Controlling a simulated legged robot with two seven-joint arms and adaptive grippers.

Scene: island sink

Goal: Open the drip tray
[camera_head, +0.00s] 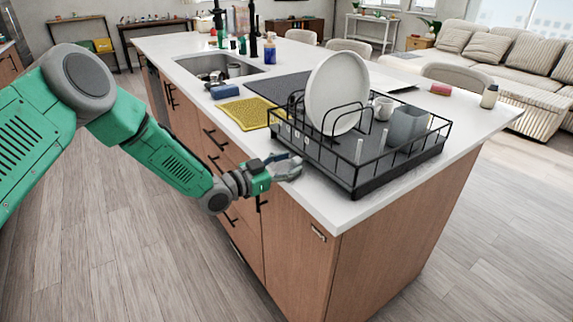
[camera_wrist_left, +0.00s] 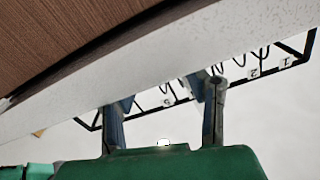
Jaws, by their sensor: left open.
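A black dish rack (camera_head: 358,160) stands on the near end of the white island counter, its dark drip tray (camera_head: 385,178) forming the low base. In the left wrist view, the rack's wire edge (camera_wrist_left: 290,62) with small numbered labels runs behind my fingers. My left gripper (camera_head: 290,168) is at the counter's left edge, beside the rack's near left side. Its two fingers (camera_wrist_left: 163,100) are spread apart with nothing seen held between them. I cannot tell whether a fingertip touches the rack. The drip tray is partly hidden by the rack wires and dishes. My right gripper is not in view.
The rack holds a large white plate (camera_head: 335,92), a mug (camera_head: 383,107) and grey cups (camera_head: 407,124). A yellow mat (camera_head: 246,112), blue sponge (camera_head: 224,91) and sink (camera_head: 222,66) lie beyond. Drawer handles (camera_head: 216,138) stick out below the counter. Bare counter lies near the front corner.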

